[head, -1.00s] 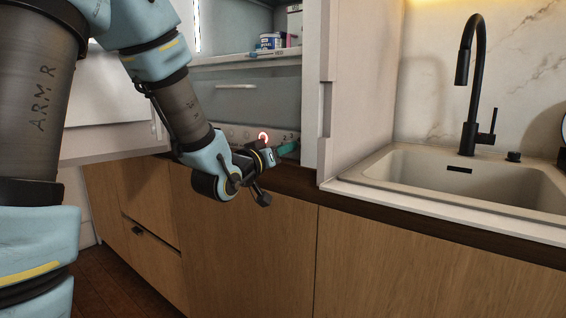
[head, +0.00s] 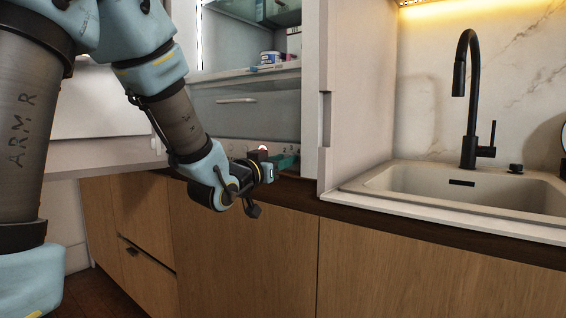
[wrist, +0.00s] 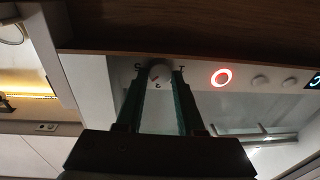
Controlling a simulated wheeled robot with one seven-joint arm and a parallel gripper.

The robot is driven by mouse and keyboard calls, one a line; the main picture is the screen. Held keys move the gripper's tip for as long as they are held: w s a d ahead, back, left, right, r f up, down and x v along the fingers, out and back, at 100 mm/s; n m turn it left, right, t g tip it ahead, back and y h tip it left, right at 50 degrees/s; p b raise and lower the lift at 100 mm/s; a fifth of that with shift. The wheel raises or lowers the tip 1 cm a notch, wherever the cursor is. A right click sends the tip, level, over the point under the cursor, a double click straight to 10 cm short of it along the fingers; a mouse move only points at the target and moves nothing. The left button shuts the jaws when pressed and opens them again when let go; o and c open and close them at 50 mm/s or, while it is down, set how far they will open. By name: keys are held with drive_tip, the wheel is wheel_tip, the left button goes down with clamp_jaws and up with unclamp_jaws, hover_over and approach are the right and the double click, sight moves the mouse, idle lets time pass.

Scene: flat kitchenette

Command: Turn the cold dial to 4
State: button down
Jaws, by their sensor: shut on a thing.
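A glowing red ring (wrist: 221,77), two pale buttons (wrist: 260,81) and a lit display (wrist: 316,81) share the panel. A drawer (head: 240,118) and a shelf with small items lie above. The fridge side wall (head: 312,120) and the sink (head: 430,190) are to the right.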

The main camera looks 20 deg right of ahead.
drive_tip(key=c, duration=0.5)
unclamp_jaws()
drive_tip(key=shift+a, duration=0.1)
drive_tip(key=shift+b+v, duration=2.15)
drive_tip(key=shift+v, duration=3.2)
